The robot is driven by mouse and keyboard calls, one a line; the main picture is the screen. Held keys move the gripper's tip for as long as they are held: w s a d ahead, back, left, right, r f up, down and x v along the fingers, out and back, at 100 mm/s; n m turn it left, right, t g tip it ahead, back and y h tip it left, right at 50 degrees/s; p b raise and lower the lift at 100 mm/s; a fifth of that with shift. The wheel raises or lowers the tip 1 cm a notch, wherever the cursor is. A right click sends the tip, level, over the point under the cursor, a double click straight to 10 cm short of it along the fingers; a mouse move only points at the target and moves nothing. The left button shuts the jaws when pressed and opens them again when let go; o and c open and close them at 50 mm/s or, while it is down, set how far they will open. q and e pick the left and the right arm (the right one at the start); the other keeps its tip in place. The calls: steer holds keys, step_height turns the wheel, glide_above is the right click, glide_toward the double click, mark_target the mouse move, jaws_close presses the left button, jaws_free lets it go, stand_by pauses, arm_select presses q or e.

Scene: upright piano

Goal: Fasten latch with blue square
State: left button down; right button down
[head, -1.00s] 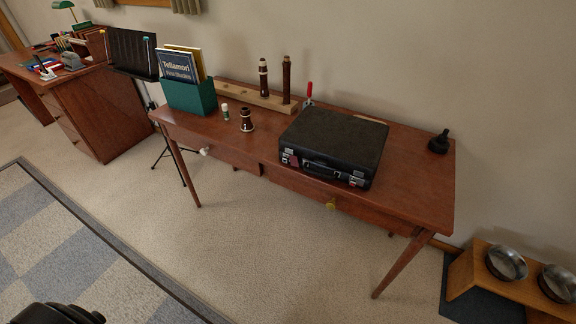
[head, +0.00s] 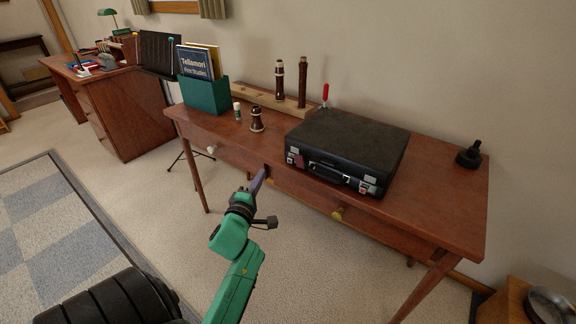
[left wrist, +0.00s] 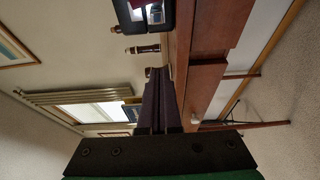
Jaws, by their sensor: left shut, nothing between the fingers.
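A closed black case (head: 345,152) lies on the wooden table, with its handle and silver latches on the front side. The left latch (head: 290,158) has a dark red tag beside it, and the right latch (head: 366,188) is near the front right corner. I cannot make out a blue square on either in the head view. My left gripper (head: 260,178) is shut and empty, in front of the table's edge, left of and below the case.
The table (head: 440,205) also bears a green file box (head: 205,97), clarinet parts on a wooden stand (head: 250,95), a loose brown piece (head: 256,119) and a black item (head: 469,155). Drawer knobs (head: 338,214) stick out at the front. Floor before the table is open.

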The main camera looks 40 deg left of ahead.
mark_target(291, 160)
arm_select(q)
steer(key=b+x, duration=0.1)
steer(key=x, duration=0.9)
steer(key=shift+w+b, duration=0.25)
steer(key=shift+b, duration=0.05)
steer(key=d, duration=0.4)
steer(key=shift+s, duration=0.1)
steer(key=shift+d, duration=0.1)
